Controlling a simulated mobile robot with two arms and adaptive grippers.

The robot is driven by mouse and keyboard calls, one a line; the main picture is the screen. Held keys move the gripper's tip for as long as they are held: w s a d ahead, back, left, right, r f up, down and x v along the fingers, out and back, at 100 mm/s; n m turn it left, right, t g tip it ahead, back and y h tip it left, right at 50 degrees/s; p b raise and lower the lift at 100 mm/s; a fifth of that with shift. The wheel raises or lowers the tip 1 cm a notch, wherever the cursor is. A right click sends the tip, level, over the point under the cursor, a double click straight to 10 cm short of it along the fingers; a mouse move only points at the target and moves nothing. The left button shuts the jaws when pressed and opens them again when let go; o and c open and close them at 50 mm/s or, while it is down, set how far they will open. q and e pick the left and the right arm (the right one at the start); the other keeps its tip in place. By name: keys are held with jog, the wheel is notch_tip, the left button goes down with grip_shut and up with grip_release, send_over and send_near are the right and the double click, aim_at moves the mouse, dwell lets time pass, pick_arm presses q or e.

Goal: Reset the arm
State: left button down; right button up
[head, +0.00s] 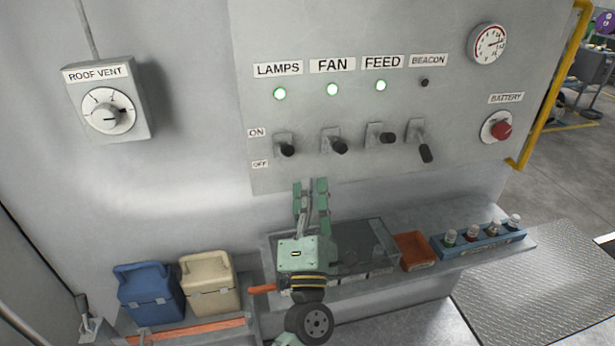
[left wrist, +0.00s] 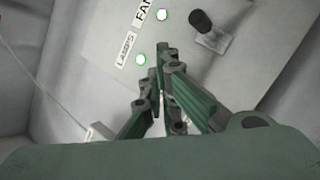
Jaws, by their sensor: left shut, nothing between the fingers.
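My left gripper (head: 311,184) is in the middle of the head view, pointing up, below the lower edge of the grey switch panel (head: 280,30). It is shut and empty. In the left wrist view its fingers (left wrist: 155,80) are together, with the panel behind them. The panel carries switches under LAMPS (head: 285,148), FAN (head: 335,143), FEED (head: 382,135) and BEACON (head: 420,142). The lights for LAMPS (head: 280,93), FAN (head: 332,89) and FEED (head: 381,85) glow green. The BEACON light (head: 425,83) is dark. My right gripper is not in view.
A shelf (head: 450,265) under the panel holds a glass-topped case (head: 365,245), an orange tray (head: 414,250) and a blue rack (head: 490,240) of bottles. A roof vent dial (head: 108,112) is on the wall. A yellow rail (head: 548,100) borders the right.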

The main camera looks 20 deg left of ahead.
pick_arm(q)
jog(key=shift+s+d+r, duration=0.1)
jog(key=shift+s+r, duration=0.05)
jog(key=shift+s, duration=0.55)
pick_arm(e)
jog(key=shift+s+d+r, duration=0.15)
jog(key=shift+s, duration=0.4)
